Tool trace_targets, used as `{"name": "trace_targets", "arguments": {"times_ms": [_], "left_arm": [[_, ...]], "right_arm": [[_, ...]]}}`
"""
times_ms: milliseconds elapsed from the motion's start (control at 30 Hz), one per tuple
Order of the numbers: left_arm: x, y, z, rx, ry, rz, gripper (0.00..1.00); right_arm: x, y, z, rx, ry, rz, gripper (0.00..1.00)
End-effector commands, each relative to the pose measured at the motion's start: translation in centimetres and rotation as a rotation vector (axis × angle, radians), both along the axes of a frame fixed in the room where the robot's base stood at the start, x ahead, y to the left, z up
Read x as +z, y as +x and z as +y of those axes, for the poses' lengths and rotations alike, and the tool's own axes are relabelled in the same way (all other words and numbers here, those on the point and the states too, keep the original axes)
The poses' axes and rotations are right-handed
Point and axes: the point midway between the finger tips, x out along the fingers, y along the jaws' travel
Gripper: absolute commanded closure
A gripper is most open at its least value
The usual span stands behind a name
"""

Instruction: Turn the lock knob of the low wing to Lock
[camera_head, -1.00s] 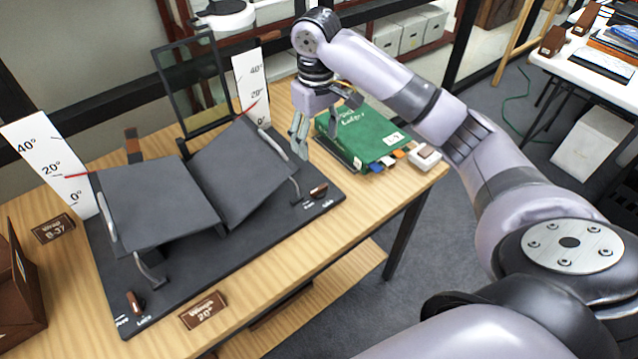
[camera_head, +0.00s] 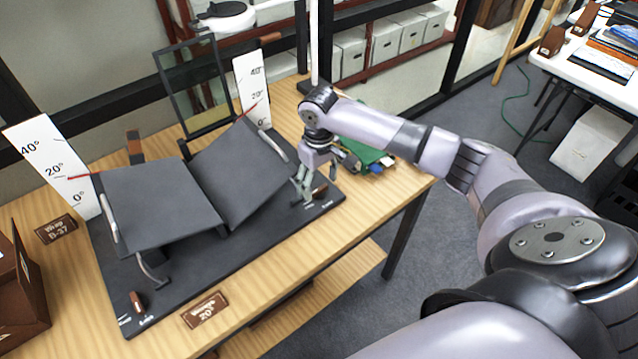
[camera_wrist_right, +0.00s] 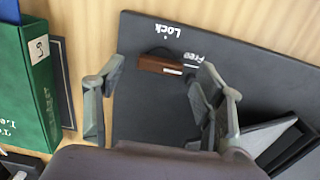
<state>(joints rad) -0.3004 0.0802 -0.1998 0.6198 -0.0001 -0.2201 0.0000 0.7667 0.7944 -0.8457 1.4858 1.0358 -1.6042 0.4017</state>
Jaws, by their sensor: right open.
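The dark cradle has a left wing (camera_head: 155,205) and a right wing (camera_head: 240,170), both tilted; I cannot tell for sure which is lower. The right wing's brown lock knob (camera_head: 320,193) is partly behind my right gripper (camera_head: 304,191). In the right wrist view the knob (camera_wrist_right: 160,65) lies between the open fingertips of my right gripper (camera_wrist_right: 161,72), seemingly untouched. Its white-marked end faces the Free label (camera_wrist_right: 207,61); the Lock label (camera_wrist_right: 168,30) is beside it. The left wing's knob (camera_head: 137,302) stands at the front left base corner. My left gripper is not in view.
A green box (camera_head: 368,153) lies behind my right gripper. Angle scales stand at left (camera_head: 50,168) and back right (camera_head: 252,90). A dark-framed panel (camera_head: 195,85) rises behind the wings. A brown sign (camera_head: 205,309) sits at the front.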

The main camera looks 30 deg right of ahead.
Motion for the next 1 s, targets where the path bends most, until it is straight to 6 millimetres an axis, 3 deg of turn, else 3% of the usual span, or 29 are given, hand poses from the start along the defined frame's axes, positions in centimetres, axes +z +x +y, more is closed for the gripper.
{"name": "trace_targets", "arguments": {"times_ms": [200,467,1000], "left_arm": [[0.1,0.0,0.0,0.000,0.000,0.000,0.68],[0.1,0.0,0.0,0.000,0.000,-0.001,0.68],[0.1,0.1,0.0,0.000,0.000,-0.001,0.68]], "right_arm": [[-1.6,0.0,0.0,-0.001,0.000,-0.001,0.37],[-1.8,0.0,0.0,0.000,0.000,-0.001,0.37],[-1.7,0.0,0.0,-0.001,0.000,-0.001,0.71]]}}
